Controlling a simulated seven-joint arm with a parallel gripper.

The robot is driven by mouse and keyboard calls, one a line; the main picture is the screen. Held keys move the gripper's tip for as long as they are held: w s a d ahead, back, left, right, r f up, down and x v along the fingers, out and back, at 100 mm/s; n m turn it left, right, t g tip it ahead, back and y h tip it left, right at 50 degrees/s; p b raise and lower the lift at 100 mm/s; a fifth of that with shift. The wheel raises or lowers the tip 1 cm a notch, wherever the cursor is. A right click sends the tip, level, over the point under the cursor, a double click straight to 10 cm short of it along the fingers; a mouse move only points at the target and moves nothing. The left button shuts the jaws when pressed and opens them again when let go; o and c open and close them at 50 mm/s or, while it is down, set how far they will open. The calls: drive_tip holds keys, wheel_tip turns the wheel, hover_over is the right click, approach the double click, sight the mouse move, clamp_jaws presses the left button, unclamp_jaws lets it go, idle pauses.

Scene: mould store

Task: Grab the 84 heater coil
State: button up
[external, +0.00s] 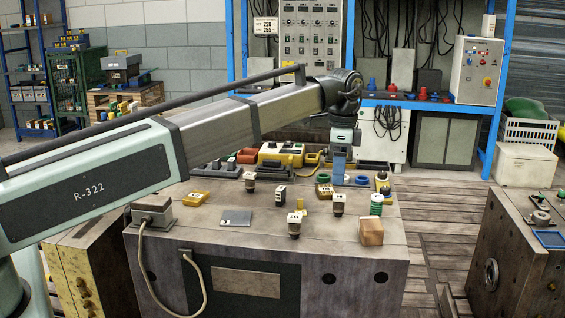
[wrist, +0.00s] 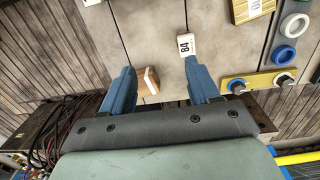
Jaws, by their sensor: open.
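The 84 heater coil (wrist: 185,46) shows in the wrist view as a small pale piece with a black "84" on its label. It lies on the bench just beyond the tip of the right-hand finger, not between the fingers. My gripper (wrist: 159,64) is open, its two blue fingers spread and nothing held. In the external view my gripper (external: 338,181) points down over the rear right of the bench. I cannot tell which piece there is the 84 coil; it may be hidden by the gripper.
A blue ring (wrist: 284,55) and a yellow plate with knobs (wrist: 258,81) are at the right. Several labelled pieces, including one pale piece (external: 294,224), stand on the bench (external: 190,229). A wooden block (external: 371,232) is at the front right.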

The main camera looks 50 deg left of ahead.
sight(340, 196)
drive_tip(key=w+a+r, duration=0.2)
drive_tip(key=w, duration=0.1)
drive_tip(key=shift+n, duration=0.3)
drive_tip(key=shift+w+a+f, duration=0.1)
drive_tip(key=shift+f, duration=3.3)
drive_tip(key=shift+a+f, duration=0.1)
drive_tip(key=shift+f, duration=3.3)
clamp_jaws()
